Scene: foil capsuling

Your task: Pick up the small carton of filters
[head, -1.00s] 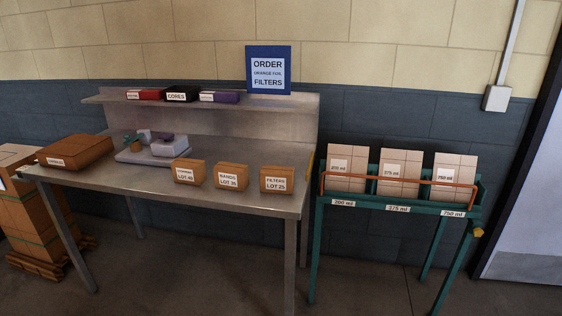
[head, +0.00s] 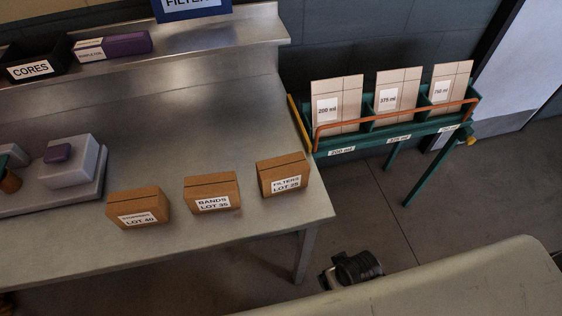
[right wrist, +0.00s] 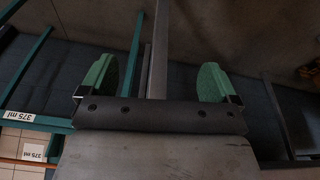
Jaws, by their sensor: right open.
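The small carton of filters (head: 282,175) is a brown box labelled "FILTERS LOT 25". It stands upright near the right front corner of the metal table (head: 250,232) in the head view. My right gripper is open and empty in the right wrist view (right wrist: 160,82), its two green-padded fingers wide apart. In the head view a dark part at the end of my right arm (head: 352,270) shows below and right of the table corner, apart from the carton. The filters carton does not show in the right wrist view. My left gripper is not in view.
The bands carton (head: 212,193) and stoppers carton (head: 138,207) stand left of the filters carton. A grey device (head: 72,165) is further left. A green rack (head: 395,135) with tile-like boxes stands right of the table. Bare tabletop lies behind the cartons.

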